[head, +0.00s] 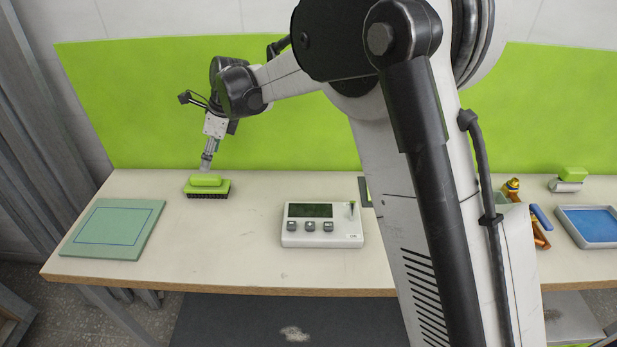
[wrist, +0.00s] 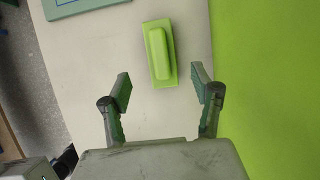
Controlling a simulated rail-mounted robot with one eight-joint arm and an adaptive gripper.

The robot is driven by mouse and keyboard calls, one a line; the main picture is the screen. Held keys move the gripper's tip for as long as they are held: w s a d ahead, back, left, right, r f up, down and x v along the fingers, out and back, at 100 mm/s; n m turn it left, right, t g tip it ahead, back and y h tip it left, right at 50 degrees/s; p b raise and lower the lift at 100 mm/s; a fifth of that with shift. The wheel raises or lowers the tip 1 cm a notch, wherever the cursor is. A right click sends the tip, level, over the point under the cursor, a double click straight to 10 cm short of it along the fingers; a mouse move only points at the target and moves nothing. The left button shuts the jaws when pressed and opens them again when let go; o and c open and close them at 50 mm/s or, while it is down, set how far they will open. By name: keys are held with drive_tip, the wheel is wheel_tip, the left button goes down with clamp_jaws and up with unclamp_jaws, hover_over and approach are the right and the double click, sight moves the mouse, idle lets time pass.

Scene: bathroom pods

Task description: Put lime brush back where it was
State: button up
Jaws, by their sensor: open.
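The lime brush (head: 207,187) stands bristles down on the pale table, left of the control box. It also shows in the wrist view (wrist: 160,52), just ahead of my fingertips, with its handle up. My gripper (head: 207,165) is above and close to the brush in the head view. In the wrist view my gripper (wrist: 163,88) is open and empty, with a finger to each side and the brush beyond the tips. I cannot tell the exact height gap between them.
A green pad with a blue outline (head: 112,228) lies at the left of the table (head: 215,262). A white box with a screen (head: 322,228) stands mid-table. A blue tray (head: 595,225) and a lime-topped roller or stamp (head: 571,177) are at far right. A green panel (head: 290,120) stands behind.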

drive_tip(key=s+d+r+n+t+h, duration=0.15)
drive_tip(key=s+d+r+n, duration=0.45)
drive_tip(key=d, duration=0.6)
drive_tip(key=s+d+r+n+t, duration=0.25)
drive_tip(key=s+d+r, duration=0.45)
drive_tip(key=d, duration=0.5)
drive_tip(key=s+d+f+n+t+h, duration=0.1)
drive_tip(key=s+d+f+n, duration=0.1)
drive_tip(key=s+d+n, duration=0.3)
drive_tip(key=s+d+f+n+t+h, duration=0.1)
drive_tip(key=s+d+n, duration=0.4)
drive_tip(key=s+d, duration=0.6)
drive_tip(key=s+f+h, duration=0.1)
drive_tip(key=s, duration=0.3)
drive_tip(key=shift+f+n+t, duration=0.25)
drive_tip(key=shift+n+t, duration=0.1)
drive_tip(key=shift+t, duration=0.05)
drive_tip(key=shift+a, duration=0.15)
